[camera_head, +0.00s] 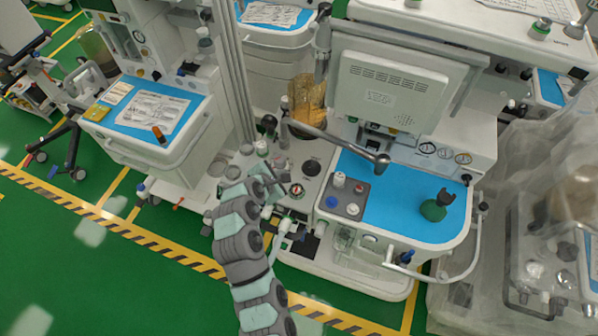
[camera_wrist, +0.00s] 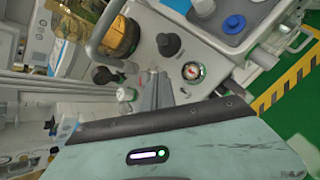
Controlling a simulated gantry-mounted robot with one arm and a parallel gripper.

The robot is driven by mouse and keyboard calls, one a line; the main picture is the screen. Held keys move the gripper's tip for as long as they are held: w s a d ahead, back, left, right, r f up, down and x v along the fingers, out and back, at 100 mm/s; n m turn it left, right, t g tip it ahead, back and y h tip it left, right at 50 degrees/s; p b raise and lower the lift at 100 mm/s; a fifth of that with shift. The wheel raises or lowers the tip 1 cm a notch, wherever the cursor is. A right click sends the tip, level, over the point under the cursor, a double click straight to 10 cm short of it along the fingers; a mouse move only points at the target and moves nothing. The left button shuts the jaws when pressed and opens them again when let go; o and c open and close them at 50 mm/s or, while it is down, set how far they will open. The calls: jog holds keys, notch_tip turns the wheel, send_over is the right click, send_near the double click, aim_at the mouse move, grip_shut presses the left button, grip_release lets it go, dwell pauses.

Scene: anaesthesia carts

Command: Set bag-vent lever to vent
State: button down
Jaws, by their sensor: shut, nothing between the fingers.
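My gripper (camera_head: 272,184) is over the side panel of the anaesthesia cart, left of the blue work surface. In the wrist view my gripper (camera_wrist: 156,88) has its grey fingers together, with nothing seen between them. The white panel (camera_wrist: 145,47) carries a round pressure gauge (camera_wrist: 193,71) just right of the fingertips. A black knob (camera_wrist: 169,44) stands beyond the fingers and another black knob (camera_wrist: 103,76) is to their left. I cannot tell for sure which part is the bag-vent lever, or its setting; my wrist and fingers cover part of the panel.
An amber canister (camera_head: 308,98) and a bent grey arm (camera_head: 340,143) stand close above the panel. A white monitor (camera_head: 388,97) is behind the blue work surface (camera_head: 398,205). A second cart (camera_head: 165,112) stands left; a plastic-covered unit (camera_head: 540,215) is right. Green floor lies in front.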

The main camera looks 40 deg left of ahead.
aim_at(310, 165)
jog(key=shift+s+d+f+n+g+h, duration=0.1)
jog(key=shift+s+f+n+g+h, duration=0.15)
jog(key=shift+s, duration=0.3)
jog(key=shift+s+d+f+n+g+h, duration=0.1)
jog(key=shift+s+n+h, duration=0.2)
jog(key=shift+s, duration=0.2)
jog(key=shift+w+f, duration=0.1)
jog(key=x, duration=0.9)
jog(key=shift+w+a+p, duration=0.1)
jog(key=shift+w+p, duration=0.1)
jog(key=shift+p, duration=0.15)
jog(key=w, duration=0.2)
jog(key=w+r+p, duration=0.1)
jog(key=shift+d, duration=0.3)
jog(key=shift+w+d+r, duration=0.1)
jog(key=shift+w+r, duration=0.05)
jog(key=shift+w, duration=0.25)
